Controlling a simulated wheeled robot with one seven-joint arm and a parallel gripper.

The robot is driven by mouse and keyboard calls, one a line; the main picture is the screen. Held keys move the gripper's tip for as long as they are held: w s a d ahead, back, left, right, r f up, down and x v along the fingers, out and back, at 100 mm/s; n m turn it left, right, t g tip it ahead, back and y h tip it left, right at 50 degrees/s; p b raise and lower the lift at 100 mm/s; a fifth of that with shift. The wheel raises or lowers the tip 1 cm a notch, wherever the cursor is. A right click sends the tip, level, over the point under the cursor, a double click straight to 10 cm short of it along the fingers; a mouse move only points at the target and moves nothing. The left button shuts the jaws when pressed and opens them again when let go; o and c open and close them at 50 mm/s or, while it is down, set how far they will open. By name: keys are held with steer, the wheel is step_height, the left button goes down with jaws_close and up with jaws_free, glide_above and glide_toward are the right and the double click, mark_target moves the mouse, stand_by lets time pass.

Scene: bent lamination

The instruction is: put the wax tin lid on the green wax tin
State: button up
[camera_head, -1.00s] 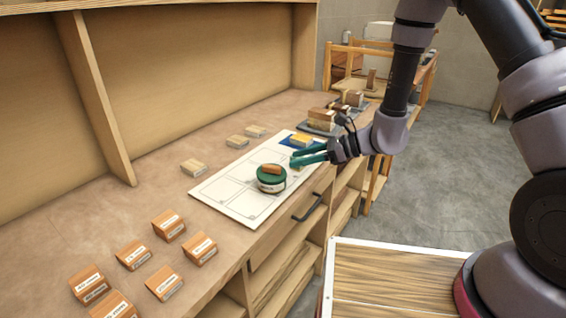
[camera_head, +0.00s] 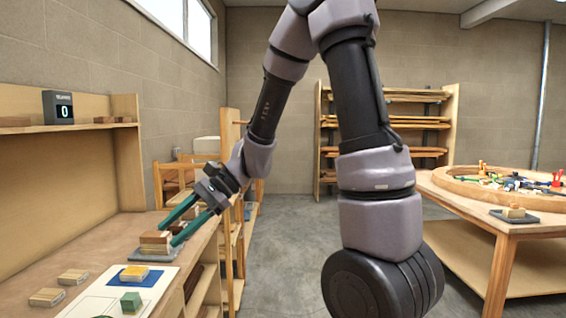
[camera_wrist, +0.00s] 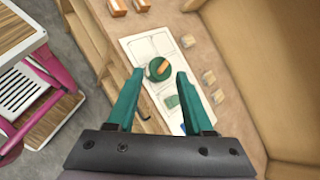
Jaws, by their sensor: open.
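The round green wax tin (camera_wrist: 153,74) stands on the white sheet in the wrist view. A brown bar-shaped grip (camera_wrist: 163,67) lies across its green top, which looks like the wax tin lid resting on the tin; I cannot tell how well it is seated. In the head view the tin is almost wholly cut off by the bottom edge. My gripper (camera_head: 170,234) is open with teal fingers and nothing between them. In the wrist view the tin shows between and beyond the fingertips (camera_wrist: 159,73), apart from them.
The white sheet (camera_head: 88,306) also bears a green block (camera_head: 131,303) and a yellow-topped block on blue (camera_head: 134,273). Wooden blocks (camera_head: 74,277) lie beside it. A stacked wood block (camera_head: 156,240) stands near my fingers. A round-tray table (camera_head: 500,205) is at the right.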

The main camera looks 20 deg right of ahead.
steer(key=s+d+r+n+t+h, duration=0.2)
steer(key=d+r, duration=0.5)
steer(key=d, duration=0.4)
steer(key=s+d+r+n+t+h, duration=0.3)
steer(key=s+d+r+t+h, duration=0.2)
steer(key=d, duration=0.6)
step_height(320, 180, up, 2)
steer(key=shift+s+r+n+t+h, duration=0.15)
steer(key=shift+s+n+t+h, duration=0.15)
steer(key=shift+t+h, duration=0.55)
